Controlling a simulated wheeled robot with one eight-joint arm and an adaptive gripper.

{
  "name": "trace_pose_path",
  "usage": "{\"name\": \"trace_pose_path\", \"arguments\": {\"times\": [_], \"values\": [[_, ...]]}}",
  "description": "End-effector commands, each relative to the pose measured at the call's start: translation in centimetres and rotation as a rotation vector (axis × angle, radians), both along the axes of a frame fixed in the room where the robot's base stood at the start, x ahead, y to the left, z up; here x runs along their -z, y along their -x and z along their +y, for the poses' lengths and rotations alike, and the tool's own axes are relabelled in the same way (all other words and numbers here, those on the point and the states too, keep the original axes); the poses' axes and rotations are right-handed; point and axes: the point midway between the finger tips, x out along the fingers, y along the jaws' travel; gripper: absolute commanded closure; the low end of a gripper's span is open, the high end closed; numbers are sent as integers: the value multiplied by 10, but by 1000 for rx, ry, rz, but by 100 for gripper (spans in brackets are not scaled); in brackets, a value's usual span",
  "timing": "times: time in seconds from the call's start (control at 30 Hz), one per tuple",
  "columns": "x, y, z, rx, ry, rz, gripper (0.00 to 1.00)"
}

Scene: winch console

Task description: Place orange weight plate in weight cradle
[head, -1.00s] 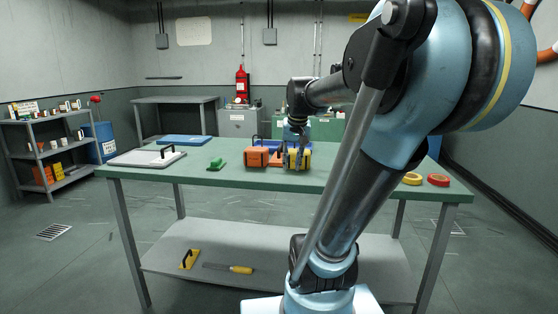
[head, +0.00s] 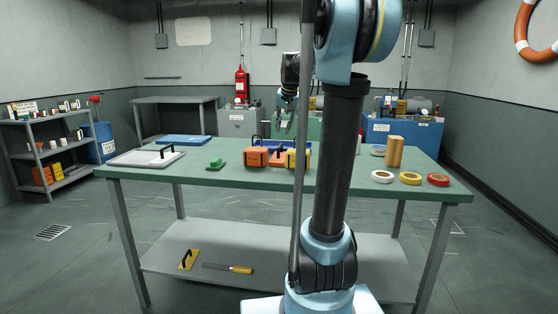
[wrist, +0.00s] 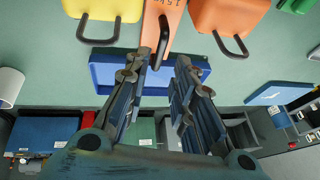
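The orange weight plate (wrist: 167,22), marked "15", shows in the wrist view with a dark handle. It sits between a yellow block (wrist: 105,8) and a wider orange block (wrist: 230,12). In the head view the plate (head: 277,158) stands on the green table between the same two blocks. A blue tray (wrist: 103,78) lies beside them; I cannot tell whether it is the weight cradle. My gripper (wrist: 166,60) is open and empty, its fingers over the tray and pointing toward the plate's handle. In the head view my gripper (head: 284,128) is behind the blocks.
The green table (head: 225,180) also holds a grey board (head: 145,158), a green handled block (head: 216,164), tape rolls (head: 410,178) and a wooden block (head: 394,151). A grey shelf (head: 48,145) stands at left. The table's front strip is clear.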

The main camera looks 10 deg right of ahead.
Motion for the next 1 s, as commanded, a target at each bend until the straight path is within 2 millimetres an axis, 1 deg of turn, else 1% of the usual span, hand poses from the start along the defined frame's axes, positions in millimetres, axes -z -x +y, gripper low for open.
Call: {"name": "trace_pose_path", "arguments": {"times": [0.03, 0.2, 0.4, 0.67, 1.0], "values": [[8, -4, 1, -1, 0, 0, 76], [36, -17, 2, -1, 0, 0, 76], [61, -28, 4, -1, 0, 0, 76], [74, -34, 5, -2, 1, 0, 76], [110, -53, 10, -2, 1, 0, 76]]}}
